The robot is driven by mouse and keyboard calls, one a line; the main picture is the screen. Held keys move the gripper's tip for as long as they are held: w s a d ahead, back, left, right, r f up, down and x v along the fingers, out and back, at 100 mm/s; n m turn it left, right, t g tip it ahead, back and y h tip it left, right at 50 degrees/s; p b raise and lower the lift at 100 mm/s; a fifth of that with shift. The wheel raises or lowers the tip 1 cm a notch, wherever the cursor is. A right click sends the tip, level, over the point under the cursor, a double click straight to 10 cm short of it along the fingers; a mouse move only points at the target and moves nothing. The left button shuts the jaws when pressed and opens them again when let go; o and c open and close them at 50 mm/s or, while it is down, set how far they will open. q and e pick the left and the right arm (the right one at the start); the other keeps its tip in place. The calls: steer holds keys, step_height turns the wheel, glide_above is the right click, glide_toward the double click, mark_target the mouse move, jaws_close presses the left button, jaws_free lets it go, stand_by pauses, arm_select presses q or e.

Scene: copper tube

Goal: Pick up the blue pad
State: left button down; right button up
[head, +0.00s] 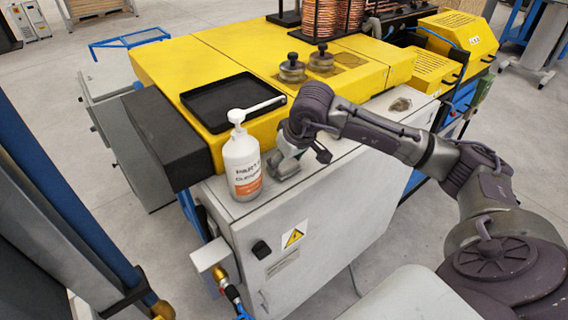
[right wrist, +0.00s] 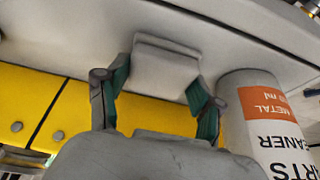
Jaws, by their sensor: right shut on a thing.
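My right gripper (head: 284,164) is low over the light grey cabinet top, just right of the white bottle. In the right wrist view its two fingers (right wrist: 160,88), with dark green inner faces, stand either side of a pale grey, pad-like block (right wrist: 167,66). The gripper is shut on this block, which looks grey rather than blue here. In the head view the wrist and fingers hide most of it. I cannot tell whether it touches the cabinet top. No clearly blue pad shows. My left gripper is not in view.
A white parts cleaner bottle (head: 242,165) with a pump stands close left of the gripper; it also shows in the right wrist view (right wrist: 262,115). A black tray (head: 222,118) lies on the yellow machine top (head: 175,62). The grey cabinet top (head: 345,135) is mostly clear to the right.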

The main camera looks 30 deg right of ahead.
steer(key=shift+r, duration=0.1)
steer(key=shift+r+b, duration=0.5)
steer(key=shift+b, duration=0.1)
steer(key=s+d+b, duration=0.1)
steer(key=s+b, duration=0.6)
steer(key=s, duration=0.8)
steer(key=shift+s+d+b, duration=0.2)
steer(key=shift+s+b, duration=0.05)
steer(key=shift+b, duration=0.1)
steer(key=shift+s+b, duration=0.65)
steer(key=shift+s, duration=0.15)
steer(key=shift+s+r, duration=0.15)
steer(key=shift+s, duration=0.3)
steer(key=o, duration=0.3)
steer(key=shift+c, duration=1.4)
steer(key=shift+r, duration=0.1)
